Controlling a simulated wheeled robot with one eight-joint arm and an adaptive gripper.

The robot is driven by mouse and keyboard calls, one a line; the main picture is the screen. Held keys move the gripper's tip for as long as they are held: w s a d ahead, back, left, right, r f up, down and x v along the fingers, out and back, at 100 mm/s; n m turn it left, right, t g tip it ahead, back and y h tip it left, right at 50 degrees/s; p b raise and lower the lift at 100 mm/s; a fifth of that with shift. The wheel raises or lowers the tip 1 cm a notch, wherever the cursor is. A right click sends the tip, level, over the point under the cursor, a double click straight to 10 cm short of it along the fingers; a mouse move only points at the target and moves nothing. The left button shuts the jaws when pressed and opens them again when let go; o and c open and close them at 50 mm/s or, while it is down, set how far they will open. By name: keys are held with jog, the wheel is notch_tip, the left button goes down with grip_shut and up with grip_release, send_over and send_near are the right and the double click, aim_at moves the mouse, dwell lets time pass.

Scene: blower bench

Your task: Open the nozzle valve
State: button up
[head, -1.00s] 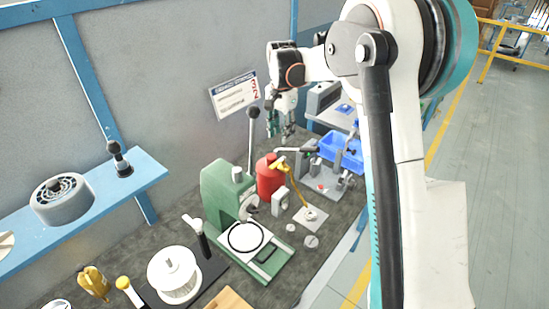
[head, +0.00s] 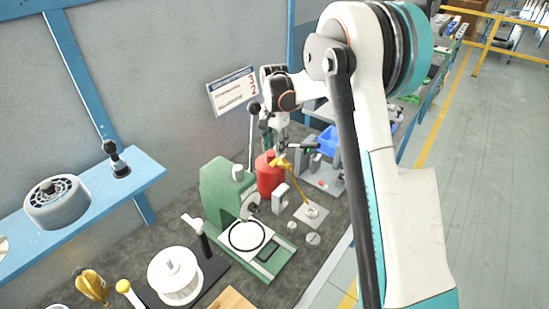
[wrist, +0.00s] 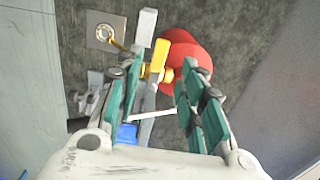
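The red tank (head: 269,180) stands on the bench, with a yellow valve (head: 284,163) at its top right side. A yellow tube (head: 301,188) runs from it down to a small round nozzle (head: 312,211) on a grey plate. In the wrist view the yellow valve (wrist: 156,73) shows in front of the red tank (wrist: 183,45), between the fingers. My gripper (head: 275,146) is open and empty, just above the valve. In the wrist view my gripper (wrist: 160,65) has its teal fingers spread apart. Whether a finger touches the valve cannot be told.
A green press (head: 222,195) with a tall lever stands left of the tank. A light block (head: 280,197) stands close in front of it. A grey fixture (head: 322,172) and a blue bin (head: 328,141) lie to the right. The wall (head: 180,80) is behind.

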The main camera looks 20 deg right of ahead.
aim_at(275, 161)
jog(key=shift+f, duration=2.55)
grip_shut()
